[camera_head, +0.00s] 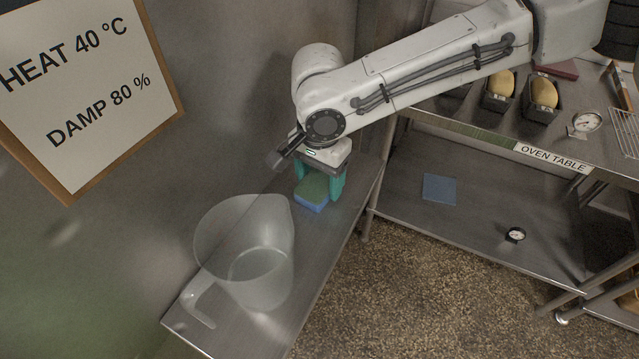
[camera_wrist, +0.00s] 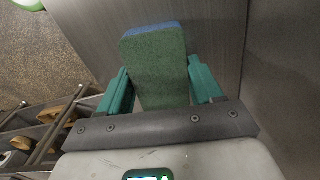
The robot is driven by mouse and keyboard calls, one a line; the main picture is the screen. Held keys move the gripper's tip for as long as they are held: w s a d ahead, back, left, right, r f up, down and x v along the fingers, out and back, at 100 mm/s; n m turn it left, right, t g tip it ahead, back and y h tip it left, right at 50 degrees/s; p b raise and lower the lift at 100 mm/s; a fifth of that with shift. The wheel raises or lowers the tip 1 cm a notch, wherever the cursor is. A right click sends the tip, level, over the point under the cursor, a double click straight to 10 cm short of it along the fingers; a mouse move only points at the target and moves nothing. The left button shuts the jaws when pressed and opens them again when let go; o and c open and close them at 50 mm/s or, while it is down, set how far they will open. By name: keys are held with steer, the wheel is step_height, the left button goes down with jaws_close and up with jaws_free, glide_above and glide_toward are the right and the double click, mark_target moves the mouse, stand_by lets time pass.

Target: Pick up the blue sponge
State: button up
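The blue sponge (camera_head: 311,201) has a green top layer. It lies low over the steel bench, between the teal fingers of my gripper (camera_head: 319,181). In the wrist view the sponge (camera_wrist: 155,62) shows mostly its green face, with a blue strip along the far edge. The fingers of my gripper (camera_wrist: 162,80) stand on either side of it, very close to its sides. I cannot tell whether they press on it or leave small gaps. I also cannot tell whether the sponge's underside touches the bench.
A clear plastic jug (camera_head: 243,250) stands on the narrow steel bench (camera_head: 345,215), near the sponge. A framed sign (camera_head: 85,85) is on the left wall. The oven table (camera_head: 480,115) at right holds loaf tins and a dial. A blue cloth (camera_head: 439,189) lies on its lower shelf.

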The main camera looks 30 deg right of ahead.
mark_target(320, 181)
steer(key=c, duration=0.4)
step_height(320, 181, up, 10)
steer(key=shift+c, duration=0.7)
steer(key=o, duration=0.5)
steer(key=c, duration=0.3)
steer(key=shift+s, duration=0.1)
